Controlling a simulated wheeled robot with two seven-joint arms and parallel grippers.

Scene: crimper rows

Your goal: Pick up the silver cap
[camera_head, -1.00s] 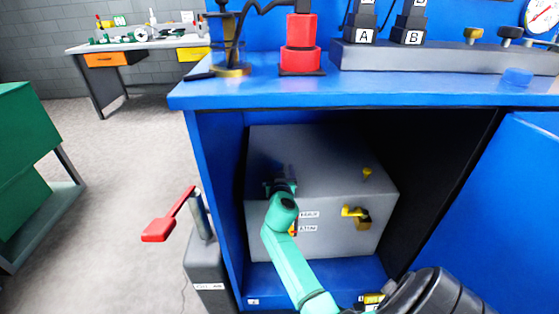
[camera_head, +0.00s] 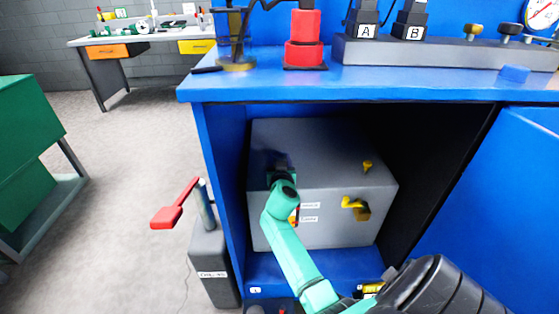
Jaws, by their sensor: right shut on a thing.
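My right gripper (camera_head: 281,163), dark and small at the end of my teal arm, is over the top of a grey box (camera_head: 335,150) inside the blue cabinet, near the box's left side. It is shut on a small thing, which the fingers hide. No silver cap shows clearly elsewhere, so the held thing is probably the cap. I cannot tell whether it touches the box. My left gripper is not in view.
The blue worktop (camera_head: 300,84) overhangs the opening. An open blue door (camera_head: 500,200) stands right. A red-handled lever (camera_head: 172,210) stands left outside.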

